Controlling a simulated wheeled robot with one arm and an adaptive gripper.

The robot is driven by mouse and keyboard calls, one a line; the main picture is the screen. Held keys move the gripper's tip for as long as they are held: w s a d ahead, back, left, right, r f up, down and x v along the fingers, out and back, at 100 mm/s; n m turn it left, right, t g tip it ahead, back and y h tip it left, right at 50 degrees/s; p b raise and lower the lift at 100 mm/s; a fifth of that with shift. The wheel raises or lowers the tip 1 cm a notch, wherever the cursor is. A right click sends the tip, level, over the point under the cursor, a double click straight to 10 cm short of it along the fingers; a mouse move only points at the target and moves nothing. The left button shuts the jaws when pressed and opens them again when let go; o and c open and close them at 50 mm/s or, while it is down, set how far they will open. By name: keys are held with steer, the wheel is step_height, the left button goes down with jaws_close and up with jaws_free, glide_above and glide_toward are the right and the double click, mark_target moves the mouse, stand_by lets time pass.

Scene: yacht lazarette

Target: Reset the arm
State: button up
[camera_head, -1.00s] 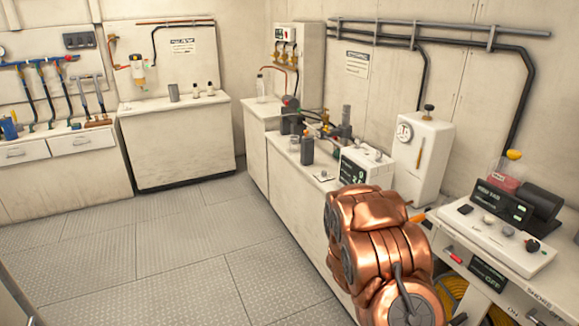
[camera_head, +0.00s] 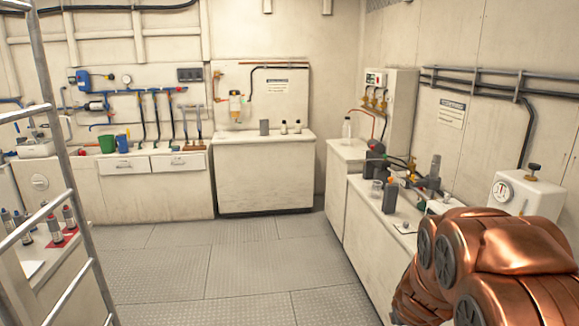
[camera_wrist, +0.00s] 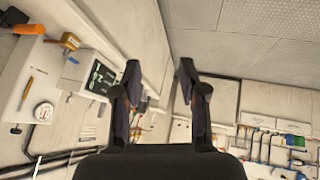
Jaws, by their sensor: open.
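My gripper (camera_wrist: 160,85) shows in the wrist view with its two dark fingers apart and nothing between them. The wrist picture is upside down, with the floor at the top. In the head view my copper-coloured arm fills the lower right corner, and the gripper itself cannot be seen there. The arm is in front of the right-hand counter and hides part of it.
The right counter (camera_head: 373,228) holds bottles and fittings, with a white gauge box (camera_head: 522,193) behind my arm. A cabinet (camera_head: 263,172) and a drawer bench (camera_head: 150,190) stand at the back. A metal ladder (camera_head: 62,150) is at left. The floor (camera_head: 215,270) is clear.

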steer(key=s+a+r+g+y, duration=0.2)
steer(key=s+a+r, duration=0.1)
steer(key=s+a, duration=0.45)
steer(key=s+a+r+g+y, duration=0.2)
steer(key=s+a+r, duration=0.1)
steer(key=s+a, duration=0.45)
steer(key=s+d+r+g, duration=0.1)
steer(key=s+r+g, duration=0.1)
steer(key=s, duration=0.8)
steer(key=s+d+r+g+h, duration=0.1)
steer(key=s+r+g, duration=0.1)
steer(key=s, duration=0.8)
steer(key=shift+s+r, duration=0.2)
steer(key=shift+s, duration=0.1)
